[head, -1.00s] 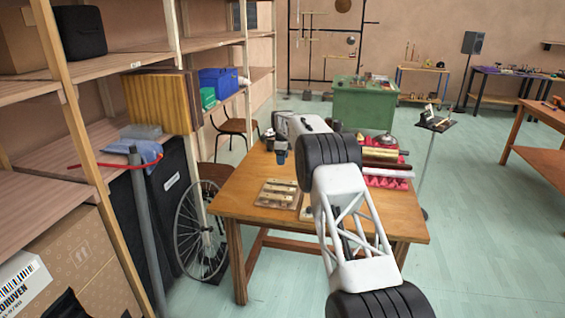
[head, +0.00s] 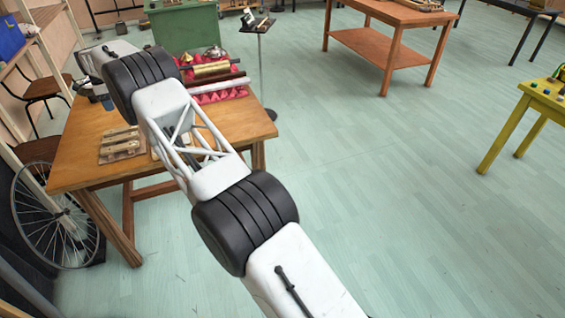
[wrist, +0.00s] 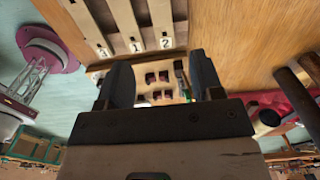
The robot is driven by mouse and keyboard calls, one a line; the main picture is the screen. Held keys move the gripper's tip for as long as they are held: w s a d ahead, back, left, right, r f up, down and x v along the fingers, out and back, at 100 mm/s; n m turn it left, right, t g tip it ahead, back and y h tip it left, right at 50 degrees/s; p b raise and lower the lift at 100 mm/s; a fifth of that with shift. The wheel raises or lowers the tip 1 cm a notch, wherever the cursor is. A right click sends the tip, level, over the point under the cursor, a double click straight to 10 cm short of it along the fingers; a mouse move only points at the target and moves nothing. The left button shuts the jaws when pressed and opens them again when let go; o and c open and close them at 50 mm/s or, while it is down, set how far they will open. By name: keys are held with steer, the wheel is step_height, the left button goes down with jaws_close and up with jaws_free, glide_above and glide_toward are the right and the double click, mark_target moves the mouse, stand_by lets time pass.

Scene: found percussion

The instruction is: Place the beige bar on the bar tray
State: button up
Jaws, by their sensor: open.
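The bar tray (head: 122,153), a flat wooden board with pale bars, lies on the left half of the wooden table in the head view. In the wrist view, pale beige bars (wrist: 127,18) lie side by side near number labels, including 1 and 2, at the top. I cannot tell which one is the task's beige bar. My gripper (wrist: 161,80) is open, its two dark fingers apart. A pale board (wrist: 163,98) with several dark reddish squares shows beyond the gap, and nothing is visibly held. The gripper is hidden by my arm in the head view.
The wooden table (head: 85,160) also carries a red cloth (head: 217,94) with a brass cylinder (head: 210,69) at the back right. A bicycle wheel (head: 45,215) stands by its left side. A small stand (head: 258,27) is behind. Open floor lies right.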

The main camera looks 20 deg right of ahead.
steer(key=s+d+r+n, duration=0.2)
steer(key=s+d+r, duration=0.3)
steer(key=d+r, duration=0.45)
steer(key=s+d+r+n+t, duration=0.1)
steer(key=s+d+r+n, duration=0.2)
steer(key=s+d+r, duration=0.9)
steer(key=s+d+r+n, duration=0.3)
steer(key=s+d+r, duration=0.55)
steer(key=s, duration=0.65)
steer(key=s+d+r+n, duration=0.1)
steer(key=s+d, duration=0.2)
steer(key=s, duration=0.3)
steer(key=s+d+r+n, duration=0.2)
steer(key=s, duration=0.5)
steer(key=s+d+f+n, duration=0.2)
steer(key=s+d+f, duration=0.1)
steer(key=s, duration=1)
steer(key=s+d+f+n+t, duration=0.1)
steer(key=s+f, duration=0.4)
steer(key=s, duration=0.8)
steer(key=s+d+f+n, duration=0.3)
steer(key=s+d, duration=0.3)
steer(key=s, duration=0.6)
steer(key=shift+s+f+n+t, duration=0.3)
steer(key=shift+s+f, duration=0.1)
steer(key=shift+f, duration=0.15)
